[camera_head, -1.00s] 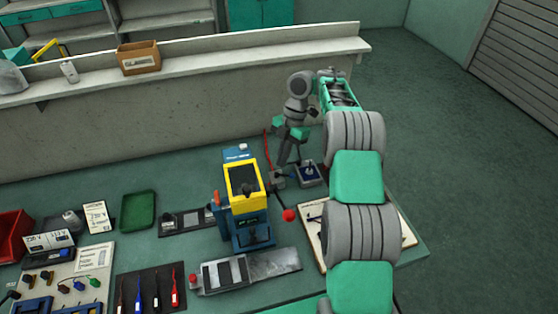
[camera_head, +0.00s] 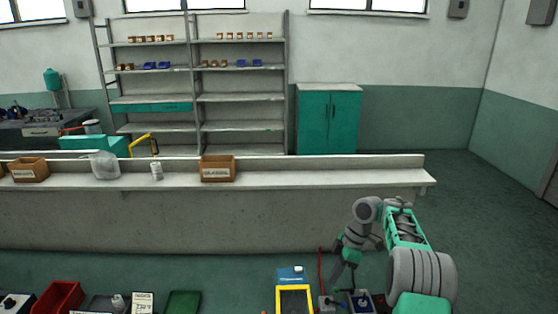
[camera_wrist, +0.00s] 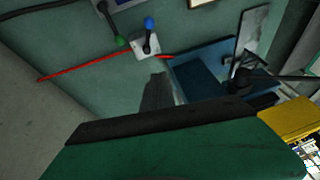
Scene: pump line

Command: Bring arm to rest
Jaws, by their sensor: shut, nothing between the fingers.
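My arm (camera_head: 420,270) reaches in from the lower right of the head view and bends down at its far end. My gripper (camera_head: 338,274) points downward over the back of the bench, right of the yellow-framed blue machine (camera_head: 294,291). Its fingers are shut and hold nothing. In the wrist view a dark finger lies across my teal gripper housing. Beyond it are a small grey box (camera_wrist: 146,45) with green and blue knobs, and the machine's blue part (camera_wrist: 205,65).
A red cable (camera_head: 321,268) runs near the gripper. A long ledge (camera_head: 300,182) with cardboard bins (camera_head: 217,168) stands behind the bench. A red bin (camera_head: 58,297) and a green tray (camera_head: 183,302) are at left. The floor right of the ledge is clear.

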